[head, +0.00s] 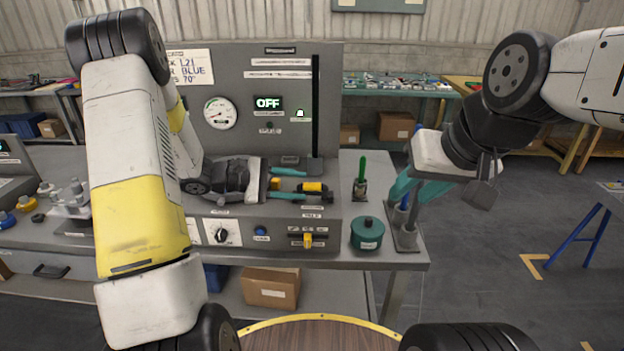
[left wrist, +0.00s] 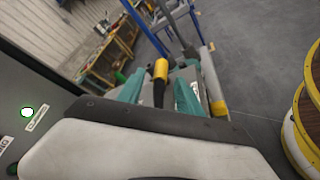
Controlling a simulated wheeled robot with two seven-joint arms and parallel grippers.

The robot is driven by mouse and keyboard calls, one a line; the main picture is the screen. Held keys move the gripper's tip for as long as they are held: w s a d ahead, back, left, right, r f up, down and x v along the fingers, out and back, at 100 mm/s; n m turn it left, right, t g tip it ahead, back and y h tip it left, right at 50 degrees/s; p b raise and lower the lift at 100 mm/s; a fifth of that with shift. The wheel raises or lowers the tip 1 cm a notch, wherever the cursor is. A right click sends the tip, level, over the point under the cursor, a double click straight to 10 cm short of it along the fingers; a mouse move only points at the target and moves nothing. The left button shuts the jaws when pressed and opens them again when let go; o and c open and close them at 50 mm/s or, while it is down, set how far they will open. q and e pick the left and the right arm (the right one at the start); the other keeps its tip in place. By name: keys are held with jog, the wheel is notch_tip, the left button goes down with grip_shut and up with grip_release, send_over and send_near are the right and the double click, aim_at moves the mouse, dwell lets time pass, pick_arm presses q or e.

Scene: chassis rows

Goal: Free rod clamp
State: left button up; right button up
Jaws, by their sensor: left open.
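A yellow-and-black handle (head: 314,188) sits on the grey bench top near the panel. My left gripper (head: 287,184) is open, with its teal fingers to either side of the handle's near end. In the left wrist view the handle (left wrist: 160,72) shows in the gap between the fingers; I cannot tell whether they touch it. My right gripper (head: 410,194) has its teal fingers apart beside a grey stand (head: 406,238) with a blue part at the bench's right end. The fingers partly hide the stand's upper part. I cannot tell which part is the rod clamp.
A yellow lever (head: 307,241), a blue button (head: 261,231) and a black knob (head: 221,236) are on the bench front. A teal round pot (head: 367,233) and a green-handled tool (head: 361,178) stand left of the stand. The upright panel (head: 240,90) reads OFF.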

pick_arm(q)
jog(key=shift+x, duration=2.15)
grip_shut()
